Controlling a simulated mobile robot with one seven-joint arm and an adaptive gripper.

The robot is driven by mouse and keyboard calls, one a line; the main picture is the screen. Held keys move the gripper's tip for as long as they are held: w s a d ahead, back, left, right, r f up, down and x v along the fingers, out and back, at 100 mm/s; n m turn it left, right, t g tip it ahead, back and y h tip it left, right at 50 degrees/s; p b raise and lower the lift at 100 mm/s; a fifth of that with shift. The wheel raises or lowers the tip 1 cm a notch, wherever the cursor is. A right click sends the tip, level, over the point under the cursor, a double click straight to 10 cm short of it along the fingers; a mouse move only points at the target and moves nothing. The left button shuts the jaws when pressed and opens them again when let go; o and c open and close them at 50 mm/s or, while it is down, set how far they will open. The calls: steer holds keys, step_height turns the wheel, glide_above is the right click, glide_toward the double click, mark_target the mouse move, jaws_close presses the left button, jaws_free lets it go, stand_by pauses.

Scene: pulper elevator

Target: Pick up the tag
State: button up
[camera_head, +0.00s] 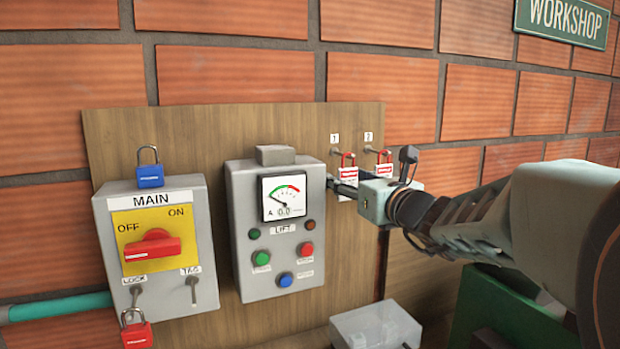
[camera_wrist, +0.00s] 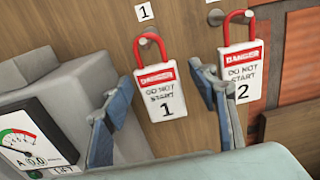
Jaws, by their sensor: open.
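Two red and white danger tags hang by red loops on pegs on the wooden board. Tag 1 (camera_wrist: 160,92) hangs on the left peg and tag 2 (camera_wrist: 241,72) on the right peg in the wrist view; the head view shows tag 1 (camera_head: 348,174) and tag 2 (camera_head: 383,169) too. My gripper (camera_wrist: 160,106) is open and empty, its blue-padded fingers spread on either side of tag 1 in that picture. The right finger partly overlaps tag 2's left edge. I cannot tell how far the fingertips are from the board. In the head view my gripper (camera_head: 345,188) is just below the tags.
The grey lift panel (camera_head: 246,235) stands close left of my gripper. Further left is the main switch box (camera_head: 205,250), with a blue padlock (camera_head: 150,177) on top and a red padlock (camera_head: 136,336) below. A clear box (camera_head: 375,328) sits below my arm.

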steer(key=shift+w, duration=0.2)
steer(key=shift+s+r, duration=0.1)
steer(key=shift+s, duration=0.1)
steer(key=shift+c, duration=1.3)
steer(key=c, duration=0.9)
steer(key=shift+r, duration=0.1)
